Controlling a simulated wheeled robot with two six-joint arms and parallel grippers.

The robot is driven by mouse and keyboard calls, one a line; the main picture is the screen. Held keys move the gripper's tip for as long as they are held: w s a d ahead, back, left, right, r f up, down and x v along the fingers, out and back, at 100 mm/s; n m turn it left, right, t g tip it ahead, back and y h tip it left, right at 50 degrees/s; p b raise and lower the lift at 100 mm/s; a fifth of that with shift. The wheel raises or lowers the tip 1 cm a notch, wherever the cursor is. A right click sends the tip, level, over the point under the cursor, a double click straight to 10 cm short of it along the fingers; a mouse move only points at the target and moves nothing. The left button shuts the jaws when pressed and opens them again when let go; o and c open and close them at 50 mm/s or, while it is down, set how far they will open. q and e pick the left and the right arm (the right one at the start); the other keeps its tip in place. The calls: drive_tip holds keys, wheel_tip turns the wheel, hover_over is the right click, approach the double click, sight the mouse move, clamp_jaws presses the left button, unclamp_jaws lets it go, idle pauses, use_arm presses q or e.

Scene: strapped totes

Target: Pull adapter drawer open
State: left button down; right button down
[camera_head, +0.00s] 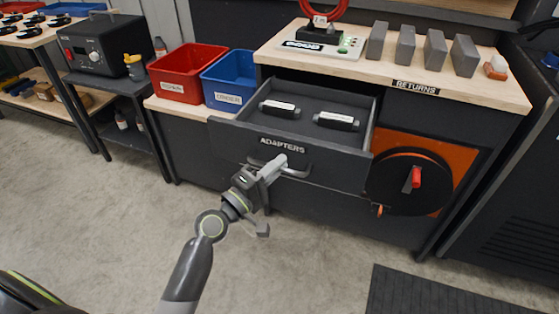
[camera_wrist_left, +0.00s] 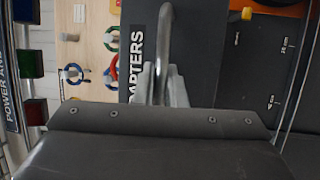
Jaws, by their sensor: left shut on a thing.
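The adapter drawer (camera_head: 225,137) is dark grey with an "ADAPTERS" label on its front, and it stands pulled out from the bench. Two dark adapters with white labels lie inside, one at the left (camera_head: 280,108) and one at the right (camera_head: 336,121). My left gripper (camera_head: 279,167) is at the drawer's handle (camera_head: 304,172), shut on it. In the left wrist view the fingers (camera_wrist_left: 162,85) are around the metal handle bar (camera_wrist_left: 166,30), beside the label. My right gripper is not in view.
A red bin (camera_head: 187,72) and a blue bin (camera_head: 230,80) stand left of the drawer. The wooden bench top (camera_head: 480,92) carries several grey blocks above it. An orange panel with a black reel (camera_head: 408,182) is at the right. The floor in front is clear, with a dark mat (camera_head: 430,292).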

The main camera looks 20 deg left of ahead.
use_arm(q)
drive_tip(key=shift+s, duration=0.3)
drive_tip(key=c, duration=1.8)
unclamp_jaws()
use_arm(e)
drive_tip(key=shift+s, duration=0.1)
use_arm(q)
drive_tip(key=shift+o, duration=0.2)
